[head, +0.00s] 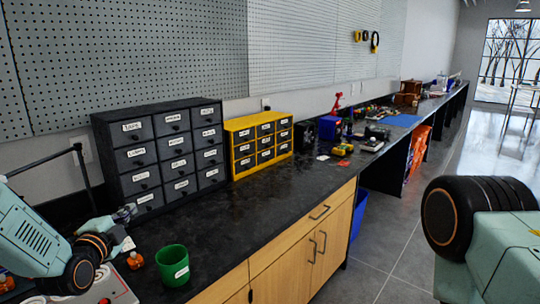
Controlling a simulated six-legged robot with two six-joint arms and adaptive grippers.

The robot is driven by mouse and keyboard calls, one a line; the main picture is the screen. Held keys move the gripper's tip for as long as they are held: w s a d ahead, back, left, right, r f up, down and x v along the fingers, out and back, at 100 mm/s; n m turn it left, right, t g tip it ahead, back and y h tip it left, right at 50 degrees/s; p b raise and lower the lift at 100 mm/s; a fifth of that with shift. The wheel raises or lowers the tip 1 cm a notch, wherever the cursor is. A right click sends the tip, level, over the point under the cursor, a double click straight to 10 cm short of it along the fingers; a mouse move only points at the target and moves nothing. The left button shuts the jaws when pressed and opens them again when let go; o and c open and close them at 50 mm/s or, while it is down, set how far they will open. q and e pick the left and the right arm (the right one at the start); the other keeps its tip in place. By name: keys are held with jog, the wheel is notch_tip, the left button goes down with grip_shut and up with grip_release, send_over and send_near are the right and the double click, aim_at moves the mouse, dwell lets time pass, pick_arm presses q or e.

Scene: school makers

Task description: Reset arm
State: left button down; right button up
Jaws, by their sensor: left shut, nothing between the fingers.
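My left arm comes in from the left edge, above the near end of the dark counter (215,225). My left gripper (127,213) is small in view, in front of the dark drawer cabinet (128,160). It is shut with nothing in it. I cannot tell whether it touches the cabinet. A large rounded part of my right arm fills the lower right, over the floor side. My right gripper is outside the view.
A green cup (172,266) stands on the counter right of my left arm. A yellow drawer cabinet (258,142) stands beyond the dark one. Tools and boxes crowd the far counter. A blue bin (358,214) sits below. The counter's middle is clear.

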pick_arm(q)
jog(key=s+d+f+n+g, duration=0.1)
jog(key=s+f+n+g, duration=0.1)
jog(key=f, duration=0.3)
jog(key=s+d+f+n+g, duration=0.2)
jog(key=s+f+n, duration=0.3)
jog(key=s+d+f+n+g, duration=0.2)
jog(key=s+f+n, duration=0.1)
jog(key=f, duration=0.3)
jog(key=shift+s+d+b, duration=0.15)
jog(key=shift+s+b, duration=0.2)
jog(key=shift+s, duration=0.35)
jog(key=s+d+f+n+g+b, duration=0.1)
jog(key=s+f, duration=0.4)
jog(key=s, duration=0.7)
jog(key=s+d+f+n+g+b, duration=0.1)
jog(key=s+d+f+n+g, duration=0.1)
jog(key=s+f+g, duration=0.4)
jog(key=s+d+f+n+g, duration=0.2)
jog(key=s+f, duration=0.4)
jog(key=s, duration=1.1)
jog(key=shift+s+d+n+g+b, duration=0.3)
jog(key=shift+d+g+b, duration=0.15)
jog(key=shift+g, duration=0.75)
